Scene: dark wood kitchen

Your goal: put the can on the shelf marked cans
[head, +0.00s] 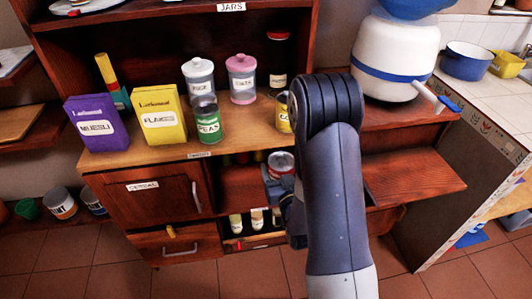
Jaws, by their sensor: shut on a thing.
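My gripper (279,184) is mostly hidden behind my own arm. It is shut on a can (281,163) with a pale metal rim and a dark top, held upright in front of the open middle compartment of the cabinet (240,185). The can's lower part and its label are hidden by the gripper. A small white label (198,155) on the counter edge is too small to read. A green can marked PEAS (208,122) stands on the counter, and a yellow can (283,112) is partly hidden by my arm. I cannot make out a cans label.
A purple MUESLI box (96,124), a yellow box (160,118) and two lidded jars, white (199,77) and pink (241,79), stand on the counter. A shelf above is marked JARS (231,8). Small bottles (256,218) stand low in the cabinet. A wooden board (415,178) juts out right.

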